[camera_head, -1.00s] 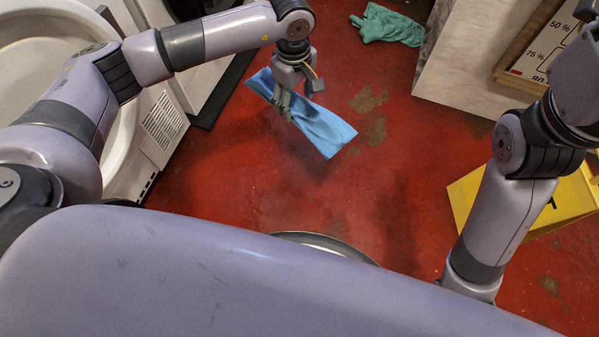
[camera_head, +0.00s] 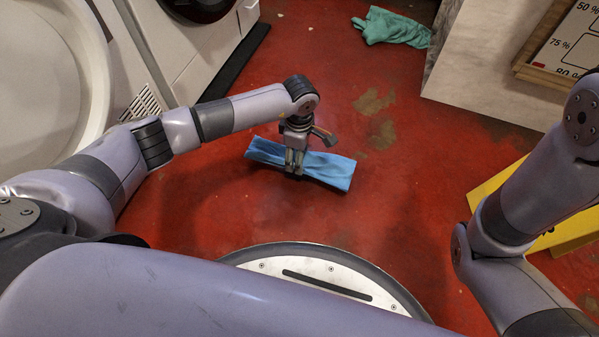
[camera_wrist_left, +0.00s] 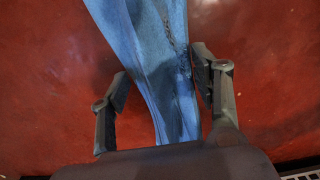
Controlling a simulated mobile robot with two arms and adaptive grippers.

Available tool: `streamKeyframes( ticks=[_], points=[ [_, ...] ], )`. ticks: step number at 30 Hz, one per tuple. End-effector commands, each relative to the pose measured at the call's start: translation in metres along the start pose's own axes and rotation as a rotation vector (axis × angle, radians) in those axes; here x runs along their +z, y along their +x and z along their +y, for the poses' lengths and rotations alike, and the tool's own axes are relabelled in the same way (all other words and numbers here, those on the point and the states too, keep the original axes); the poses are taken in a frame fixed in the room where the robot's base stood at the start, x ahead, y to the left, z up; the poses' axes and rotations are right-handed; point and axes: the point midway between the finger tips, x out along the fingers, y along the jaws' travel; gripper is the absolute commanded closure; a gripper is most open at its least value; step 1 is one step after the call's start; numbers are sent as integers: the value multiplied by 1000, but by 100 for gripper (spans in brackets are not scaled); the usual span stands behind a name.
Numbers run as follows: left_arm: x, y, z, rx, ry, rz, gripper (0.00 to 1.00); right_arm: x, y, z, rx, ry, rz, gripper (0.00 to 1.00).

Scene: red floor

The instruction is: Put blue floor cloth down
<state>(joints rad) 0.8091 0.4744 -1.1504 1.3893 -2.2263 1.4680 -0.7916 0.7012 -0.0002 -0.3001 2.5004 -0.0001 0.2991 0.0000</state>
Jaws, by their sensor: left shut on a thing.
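The blue floor cloth (camera_head: 328,169) is a folded, flat strip in the middle of the head view. My left gripper (camera_head: 294,172) points down and is shut on the middle of the cloth, whose ends stick out to both sides. The cloth is low over the red floor; I cannot tell whether it touches it. In the left wrist view the cloth (camera_wrist_left: 145,50) runs between the two dark fingers of the left gripper (camera_wrist_left: 160,72). The right arm shows at the right of the head view, but its gripper is out of view.
Red floor (camera_head: 230,215) lies clear around the cloth. A green cloth (camera_head: 392,27) lies at the back. White machines (camera_head: 165,50) stand at the left, a pale cabinet (camera_head: 490,60) at the back right. Something yellow (camera_head: 490,192) stands partly behind my right arm.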

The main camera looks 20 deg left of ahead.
Motion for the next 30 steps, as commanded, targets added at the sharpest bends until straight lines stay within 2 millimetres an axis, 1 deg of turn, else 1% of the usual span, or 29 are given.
streamKeyframes(
  ticks=[1,8,15,26,27,30],
  points=[
    [0,13,0,0,0,-1,77,-3,-10,-2,0,0,0,60],
    [1,25,0,1,0,-2,77,-6,-17,-4,0,0,0,60],
    [1,61,0,0,1,-2,77,-15,-41,-9,-1,0,2,60],
    [0,62,0,1,1,-1,77,-14,-41,-9,-1,0,0,60],
    [0,63,0,0,1,-1,42,-14,-41,-9,-1,0,0,60],
    [0,62,0,0,1,-1,35,-14,-41,-8,-1,0,0,60]
  ],
)
